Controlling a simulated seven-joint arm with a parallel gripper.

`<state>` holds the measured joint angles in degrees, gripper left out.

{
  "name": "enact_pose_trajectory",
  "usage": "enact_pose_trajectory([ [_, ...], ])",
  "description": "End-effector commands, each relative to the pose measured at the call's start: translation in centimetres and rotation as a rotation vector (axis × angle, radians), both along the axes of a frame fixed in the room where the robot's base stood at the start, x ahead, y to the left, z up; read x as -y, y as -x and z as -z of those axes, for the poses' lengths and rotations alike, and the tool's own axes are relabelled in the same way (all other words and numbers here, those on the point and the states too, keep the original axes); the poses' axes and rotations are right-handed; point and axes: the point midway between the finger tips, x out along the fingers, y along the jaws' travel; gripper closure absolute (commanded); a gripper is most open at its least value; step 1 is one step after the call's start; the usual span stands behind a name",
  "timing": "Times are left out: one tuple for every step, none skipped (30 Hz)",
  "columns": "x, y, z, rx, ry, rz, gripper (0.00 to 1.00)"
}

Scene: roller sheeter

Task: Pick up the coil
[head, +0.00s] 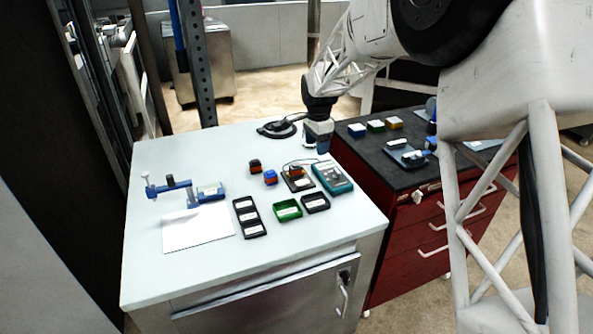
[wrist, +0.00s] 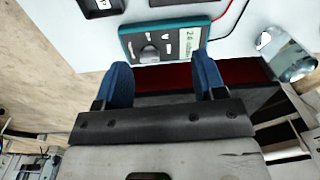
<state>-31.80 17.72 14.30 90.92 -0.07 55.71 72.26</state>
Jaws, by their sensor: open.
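Two small block-shaped parts, one dark and orange (head: 255,166), one blue and orange (head: 270,177), stand on the white table in the head view. A similar orange part (head: 294,171) sits on a dark tray with a thin wire by it. I cannot tell for certain which is the coil. None of these small parts shows clearly in the wrist view. My gripper (head: 320,149) hangs by the white table's right edge, behind the teal meter and apart from the parts. In the wrist view its blue fingers (wrist: 164,82) are spread with nothing between them.
The teal meter (head: 333,177) lies on the table; the wrist view shows it just beyond my fingers (wrist: 165,40). Dark trays (head: 249,217) and a green tray (head: 288,209) stand in front. A blue-handled device (head: 205,192) and white sheet (head: 197,230) are left. A red cabinet (head: 408,235) adjoins.

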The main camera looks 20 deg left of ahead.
Motion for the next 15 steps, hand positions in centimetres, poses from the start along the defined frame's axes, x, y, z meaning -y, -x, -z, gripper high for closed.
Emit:
enact_pose_trajectory([
  [-1.5, -0.3, 1.1, -0.005, 0.002, 0.009, 0.36],
  [-2.3, -0.5, 1.6, -0.007, 0.003, 0.018, 0.36],
  [-3.3, -0.7, 2.3, -0.01, 0.004, 0.027, 0.36],
  [-4.0, -0.8, 2.7, -0.011, 0.006, 0.035, 0.36],
  [-4.6, -0.9, 3.1, -0.013, 0.007, 0.042, 0.36],
  [-5.4, -1.1, 3.7, -0.016, 0.007, 0.05, 0.36],
  [-5.9, -1.1, 4.0, -0.016, 0.008, 0.056, 0.36],
  [-6.4, -1.2, 4.3, -0.017, 0.009, 0.06, 0.36],
  [-6.9, -1.2, 4.7, -0.019, 0.009, 0.066, 0.36],
  [-7.2, -1.3, 5.0, -0.02, 0.01, 0.07, 0.36],
  [-7.5, -1.3, 5.1, -0.02, 0.01, 0.073, 0.36],
  [-7.7, -1.4, 5.3, -0.02, 0.011, 0.076, 0.36],
  [-7.9, -1.4, 5.4, -0.02, 0.011, 0.077, 0.36],
  [-8.0, -1.4, 5.4, -0.021, 0.011, 0.079, 0.36],
  [-8.0, -1.4, 5.5, -0.021, 0.011, 0.08, 0.36],
])
